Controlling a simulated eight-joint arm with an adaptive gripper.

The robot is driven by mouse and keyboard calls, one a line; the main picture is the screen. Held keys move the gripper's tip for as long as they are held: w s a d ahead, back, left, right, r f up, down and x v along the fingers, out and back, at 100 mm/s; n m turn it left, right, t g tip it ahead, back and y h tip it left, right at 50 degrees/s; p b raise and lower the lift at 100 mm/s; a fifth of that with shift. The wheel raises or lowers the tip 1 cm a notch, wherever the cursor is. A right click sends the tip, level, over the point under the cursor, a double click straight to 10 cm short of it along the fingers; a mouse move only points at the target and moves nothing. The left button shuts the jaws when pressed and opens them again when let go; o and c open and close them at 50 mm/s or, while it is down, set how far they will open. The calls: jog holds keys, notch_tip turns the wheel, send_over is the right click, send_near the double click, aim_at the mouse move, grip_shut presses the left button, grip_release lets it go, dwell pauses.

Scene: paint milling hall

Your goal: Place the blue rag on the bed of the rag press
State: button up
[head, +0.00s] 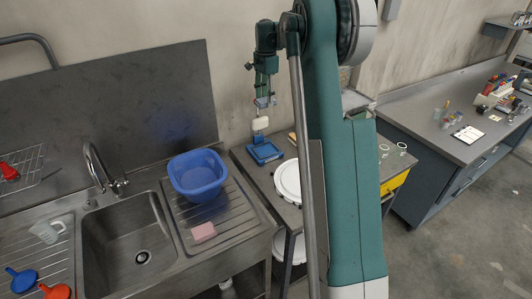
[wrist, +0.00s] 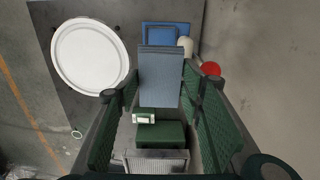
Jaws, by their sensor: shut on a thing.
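My gripper (head: 265,90) hangs pointing down, above the blue rag press (head: 264,150). In the wrist view my gripper (wrist: 160,105) is shut on the blue rag (wrist: 160,75), a flat grey-blue piece between the green fingers. The rag shows small at the fingertips in the head view (head: 265,102), clear of the press. The press has a flat blue bed and a white rounded part (head: 260,123) above it. In the wrist view the blue press (wrist: 165,27) lies beyond the rag, which partly hides it.
A round white lid (head: 288,180) lies on the bench beside the press; it is left of the press in the wrist view (wrist: 90,57). A red round thing (wrist: 210,68) is close to the press. A sink (head: 135,245) with a blue tub (head: 197,175) stands left.

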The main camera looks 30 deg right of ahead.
jog(key=p, duration=0.2)
send_over(266, 151)
notch_tip(266, 151, down, 24)
jog(key=shift+s+a+r, duration=0.1)
jog(key=shift+s, duration=0.05)
dwell(0.5)
jog(key=shift+f, duration=2.1)
jog(key=shift+f, duration=0.15)
jog(key=o, duration=0.7)
jog(key=shift+c, duration=0.2)
notch_tip(266, 151, up, 12)
jog(key=b, duration=0.1)
